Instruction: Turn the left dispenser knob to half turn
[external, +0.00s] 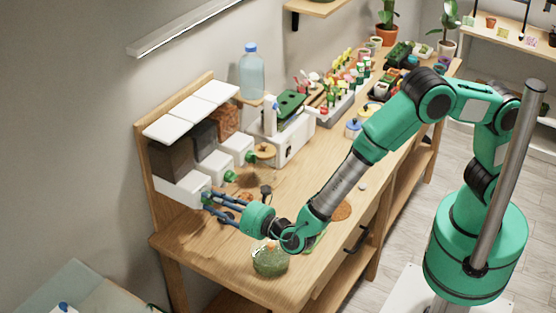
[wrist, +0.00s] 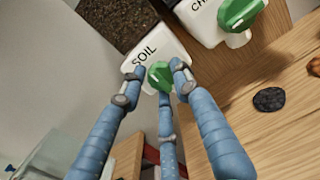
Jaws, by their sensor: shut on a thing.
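The left dispenser (external: 180,187) has a white base and a dark-filled bin at the left end of the rack. The wrist view shows its white front labelled SOIL (wrist: 150,50). Its green knob (wrist: 160,76) sits between my blue fingertips. My gripper (external: 208,196) is shut on this knob, with fingers on both sides and a third finger below in the wrist view (wrist: 158,80). The fingers hide part of the knob, so I cannot tell its exact angle. In the external view the knob is mostly covered by the fingers.
The neighbouring dispenser (wrist: 205,20), its label cut off, has a green knob (wrist: 240,14) close to the right. A dark stone-like lump (wrist: 269,99) lies on the wooden bench (external: 315,200). A glass jar of green material (external: 270,260) stands near the front edge, below my wrist.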

